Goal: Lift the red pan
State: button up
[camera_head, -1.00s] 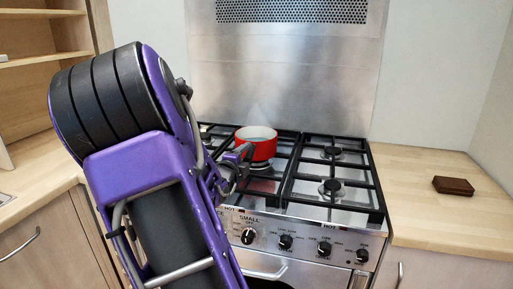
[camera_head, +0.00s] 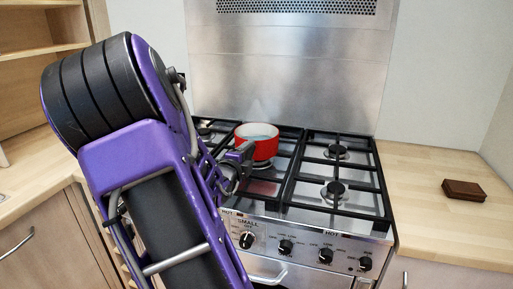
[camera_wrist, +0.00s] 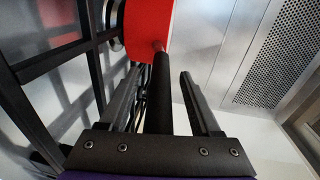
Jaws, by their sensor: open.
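The red pan (camera_head: 263,149) stands upright on the black grate of the cooker (camera_head: 316,214), toward its middle and back. Its inside looks pale. In the wrist view the red pan (camera_wrist: 148,22) is at the top, and its dark handle (camera_wrist: 160,92) points down toward me. My gripper (camera_wrist: 157,98) is open, with one finger on each side of the handle. The handle lies between the fingers, and I see a gap to the right finger. In the head view my gripper (camera_head: 243,158) is partly hidden by my purple arm, close in front of the pan.
Black grates (camera_head: 335,170) cover the hob around the pan. A steel back panel (camera_head: 290,80) rises behind. Control knobs (camera_head: 286,247) line the cooker's front. A wooden counter (camera_head: 430,170) at the right holds a small brown box (camera_head: 463,190). Shelves stand at the left.

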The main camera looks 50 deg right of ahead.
grip_shut()
dwell(1.2)
jog(key=shift+r, duration=0.15)
